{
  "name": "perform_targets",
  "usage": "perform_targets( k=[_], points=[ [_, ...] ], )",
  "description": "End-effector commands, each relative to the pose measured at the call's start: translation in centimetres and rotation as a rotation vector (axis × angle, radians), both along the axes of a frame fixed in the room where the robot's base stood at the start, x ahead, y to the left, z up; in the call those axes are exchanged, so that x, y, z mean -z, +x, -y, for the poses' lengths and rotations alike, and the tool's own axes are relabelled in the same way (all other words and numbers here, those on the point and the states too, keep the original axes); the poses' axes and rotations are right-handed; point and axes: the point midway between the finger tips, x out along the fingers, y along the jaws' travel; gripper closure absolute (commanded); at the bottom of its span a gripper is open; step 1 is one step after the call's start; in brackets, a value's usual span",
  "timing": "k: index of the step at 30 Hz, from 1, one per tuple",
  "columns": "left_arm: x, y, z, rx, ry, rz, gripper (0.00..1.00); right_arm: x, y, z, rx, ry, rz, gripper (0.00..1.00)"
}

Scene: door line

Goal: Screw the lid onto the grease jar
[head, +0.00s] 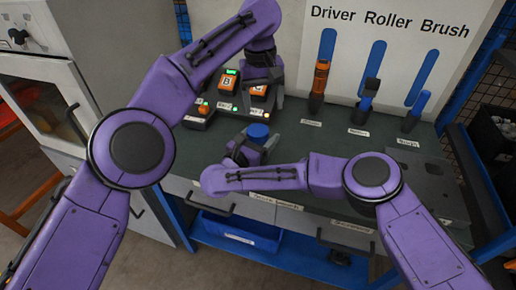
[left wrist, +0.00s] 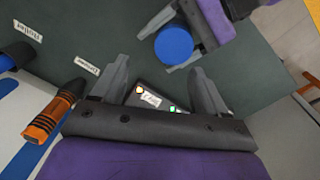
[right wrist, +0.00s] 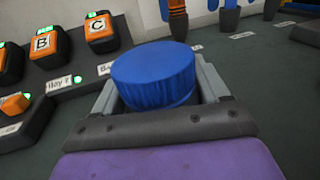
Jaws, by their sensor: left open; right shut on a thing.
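The blue round lid (head: 258,131) with a ribbed side sits above the dark green bench, in front of the charger bays. It also shows from above in the left wrist view (left wrist: 173,46) and close up in the right wrist view (right wrist: 154,76). My right gripper (head: 254,148) is shut on it, one grey finger on each side. No jar body shows; whatever is under the lid is hidden. My left gripper (head: 264,98) is open and empty, higher and farther back, above the charger bays. In its own view, only a labelled black unit (left wrist: 148,99) shows beyond its fingers.
Orange batteries B (head: 228,82) and C (right wrist: 101,30) stand in the charger behind. The driver (head: 320,82), roller (head: 367,98) and brush (head: 416,108) stand at the back right under a labelled board (head: 390,25).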

Motion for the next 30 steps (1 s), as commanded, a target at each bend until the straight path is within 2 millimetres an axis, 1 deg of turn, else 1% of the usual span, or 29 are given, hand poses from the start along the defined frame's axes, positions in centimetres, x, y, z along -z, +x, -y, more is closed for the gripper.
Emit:
perform_targets(
  k=[1, 4, 12, 15, 17, 24, 27, 30],
  points=[
    [0.0, -0.2, -0.6, 0.025, 0.034, -0.008, 0.26, 0.0, 0.0, 0.0, 0.000, 0.000, 0.001, 1.00],
    [0.0, -0.4, -1.3, 0.057, 0.072, -0.019, 0.26, 0.0, 0.0, 0.0, 0.000, 0.000, 0.001, 1.00],
    [0.1, -0.4, -1.3, 0.064, 0.072, -0.021, 0.26, -0.1, 0.0, 0.0, 0.000, 0.000, 0.001, 1.00],
    [0.5, -0.4, -1.3, 0.064, 0.071, -0.023, 0.26, 0.0, 0.0, 0.0, 0.000, 0.000, 0.001, 1.00],
    [1.1, -0.4, -1.4, 0.063, 0.072, -0.024, 0.26, -0.1, 0.0, 0.0, 0.000, 0.000, 0.001, 1.00],
    [5.2, -0.5, -1.4, 0.062, 0.069, -0.024, 0.26, -0.1, 0.0, 0.0, 0.000, 0.000, 0.001, 1.00],
    [6.6, -0.4, -1.4, 0.062, 0.070, -0.024, 0.26, -0.1, 0.0, 0.0, 0.000, 0.000, 0.001, 1.00],
    [7.5, -0.4, -1.4, 0.062, 0.069, -0.023, 0.26, -0.1, 0.0, 0.0, 0.000, 0.000, 0.001, 1.00]
  ],
)
